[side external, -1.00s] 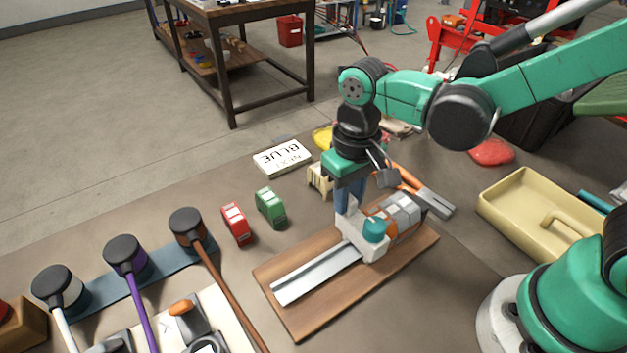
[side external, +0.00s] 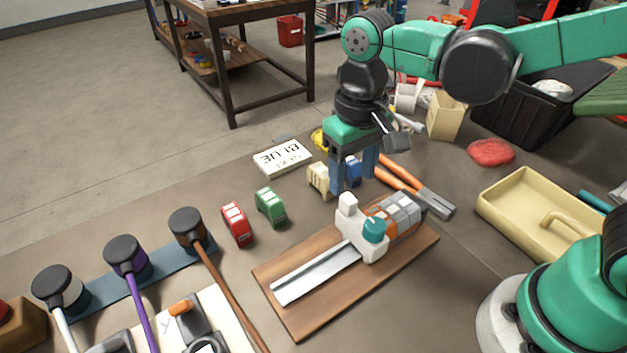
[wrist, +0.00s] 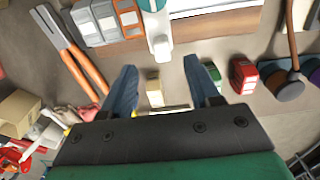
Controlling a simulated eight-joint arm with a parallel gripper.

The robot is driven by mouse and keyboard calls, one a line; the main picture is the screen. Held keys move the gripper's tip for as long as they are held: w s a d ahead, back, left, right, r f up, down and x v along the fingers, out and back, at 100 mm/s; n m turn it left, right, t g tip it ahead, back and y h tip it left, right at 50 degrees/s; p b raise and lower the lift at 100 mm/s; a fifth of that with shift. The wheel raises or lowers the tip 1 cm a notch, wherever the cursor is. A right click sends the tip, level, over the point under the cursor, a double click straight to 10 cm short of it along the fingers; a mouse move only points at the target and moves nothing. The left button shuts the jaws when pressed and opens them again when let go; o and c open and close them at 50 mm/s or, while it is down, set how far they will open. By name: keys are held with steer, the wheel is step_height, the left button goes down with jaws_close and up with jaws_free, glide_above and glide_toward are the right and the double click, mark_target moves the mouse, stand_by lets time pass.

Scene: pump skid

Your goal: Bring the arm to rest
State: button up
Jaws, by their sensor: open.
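My gripper (side external: 354,178) is open, pointing down above the table just behind the wooden board (side external: 310,318). Its two blue fingers are spread, and nothing is held between them in the wrist view (wrist: 160,72). On the board sits a white fixture (side external: 349,215) with a teal knob (side external: 375,229), grey blocks and a metal rail. The fingertips are apart from the fixture, a little above its top in the side view.
A sign reading "NEXT BLUE" (side external: 283,158) lies at the back. A cream tray (side external: 540,215) is at right, levers at left.

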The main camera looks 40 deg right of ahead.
steer(key=shift+r, duration=0.55)
steer(key=shift+s+d+r, duration=0.1)
steer(key=shift+d+r, duration=0.05)
steer(key=shift+d, duration=0.25)
steer(key=s+d+r+t, duration=0.1)
steer(key=d+t, duration=0.6)
steer(key=d, duration=0.1)
steer(key=shift+s, duration=0.15)
steer(key=shift+d, duration=0.1)
stand_by(0.6)
